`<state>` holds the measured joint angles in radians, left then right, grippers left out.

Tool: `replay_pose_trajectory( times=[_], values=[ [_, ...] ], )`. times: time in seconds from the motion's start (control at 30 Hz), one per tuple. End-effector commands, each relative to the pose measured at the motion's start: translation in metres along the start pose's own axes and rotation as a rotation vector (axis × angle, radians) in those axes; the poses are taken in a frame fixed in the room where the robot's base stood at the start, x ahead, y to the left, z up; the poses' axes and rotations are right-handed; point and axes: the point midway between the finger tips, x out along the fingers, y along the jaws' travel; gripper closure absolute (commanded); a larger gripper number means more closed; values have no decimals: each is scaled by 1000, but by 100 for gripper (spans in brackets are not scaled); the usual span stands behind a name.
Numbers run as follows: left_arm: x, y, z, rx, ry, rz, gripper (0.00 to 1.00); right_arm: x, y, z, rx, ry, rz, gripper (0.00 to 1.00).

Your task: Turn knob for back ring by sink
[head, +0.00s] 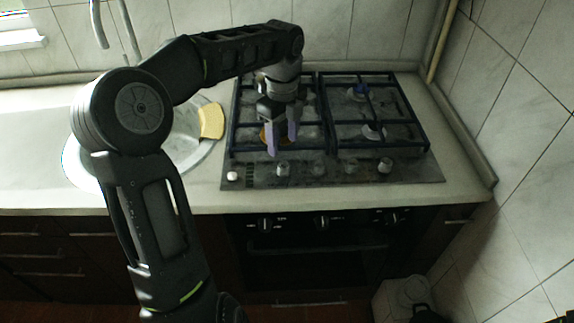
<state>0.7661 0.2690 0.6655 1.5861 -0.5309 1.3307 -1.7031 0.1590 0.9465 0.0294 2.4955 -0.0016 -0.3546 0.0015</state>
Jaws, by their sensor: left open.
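The gas hob (232,155) is set in the worktop, right of the round sink (192,160). Its control knobs stand in a row on the front strip. The leftmost large knob (283,169) is just below my gripper's fingertips, with others further right, including the rightmost knob (385,165). My left gripper (282,147) points down over the front left of the hob, fingers apart and nothing between them. It looks apart from the knob, though its exact height is unclear. It partly hides the left burners, including the back ring by the sink. My right gripper is out of view.
Dark pan grates (408,122) stand raised behind the knobs. A yellow sponge (211,121) lies on the sink's right rim. A small white button (232,176) is at the strip's left end. Oven knobs, including one (265,224), are below the worktop edge. A tiled wall closes the right side.

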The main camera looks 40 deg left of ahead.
Motion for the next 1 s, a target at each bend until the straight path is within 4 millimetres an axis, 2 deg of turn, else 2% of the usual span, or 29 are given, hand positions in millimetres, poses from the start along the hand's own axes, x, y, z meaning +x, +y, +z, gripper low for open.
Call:
replay_pose_trajectory(
  times=[0.37, 0.57, 0.8, 1.0],
  values=[
    [3, 0, 0, 0, 1, 2, 47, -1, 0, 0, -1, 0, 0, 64],
    [25, 1, -1, -1, 4, 4, 47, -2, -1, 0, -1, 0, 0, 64],
    [62, 0, -1, -1, 4, 3, 47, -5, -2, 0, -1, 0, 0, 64],
    [77, 0, -1, -2, 3, 0, 47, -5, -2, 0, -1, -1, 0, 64]
  ],
)
